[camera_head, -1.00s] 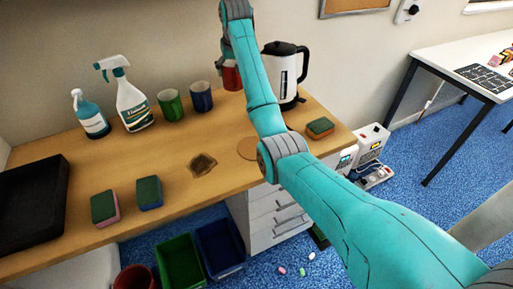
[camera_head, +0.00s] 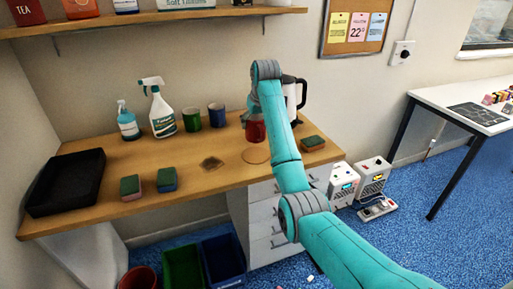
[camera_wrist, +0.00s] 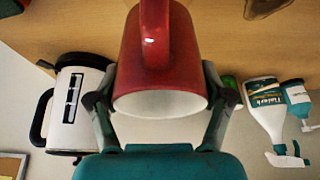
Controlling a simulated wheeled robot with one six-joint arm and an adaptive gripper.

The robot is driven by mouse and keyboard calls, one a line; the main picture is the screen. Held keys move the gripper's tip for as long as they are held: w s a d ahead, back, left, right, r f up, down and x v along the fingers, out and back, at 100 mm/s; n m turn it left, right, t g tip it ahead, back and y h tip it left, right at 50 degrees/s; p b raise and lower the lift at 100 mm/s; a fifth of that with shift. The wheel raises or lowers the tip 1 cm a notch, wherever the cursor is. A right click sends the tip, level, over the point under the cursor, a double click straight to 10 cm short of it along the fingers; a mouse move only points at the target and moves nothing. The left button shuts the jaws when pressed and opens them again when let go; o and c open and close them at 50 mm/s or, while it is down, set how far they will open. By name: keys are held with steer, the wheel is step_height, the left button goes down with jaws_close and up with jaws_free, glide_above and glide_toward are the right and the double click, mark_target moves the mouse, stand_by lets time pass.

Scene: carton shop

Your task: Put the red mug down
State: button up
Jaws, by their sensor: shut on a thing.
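The red mug (camera_head: 256,131) is in my gripper, partly hidden by my teal arm in the head view. In the wrist view the mug (camera_wrist: 160,62) fills the upper middle, its handle facing the camera and its white inside showing at the rim. My gripper (camera_wrist: 160,98) is shut on the mug, with one finger on each side. A round tan mat (camera_head: 256,156) lies on the wooden desk (camera_head: 200,184), just below the mug in the head view. Whether the mug touches the desk cannot be told.
A white and black kettle (camera_head: 291,98) stands behind my arm. A green cup (camera_head: 192,121), a blue cup (camera_head: 217,116) and spray bottles (camera_head: 162,114) stand left of the mug. A sponge (camera_head: 313,143) lies to the right, a brown square (camera_head: 211,163) to the left. The desk's front middle is clear.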

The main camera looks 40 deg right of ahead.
mark_target(260, 124)
step_height(260, 124, down, 8)
steer(key=shift+r, duration=0.2)
steer(key=shift+f, duration=0.1)
steer(key=o, duration=1.3)
steer(key=v, duration=1.2)
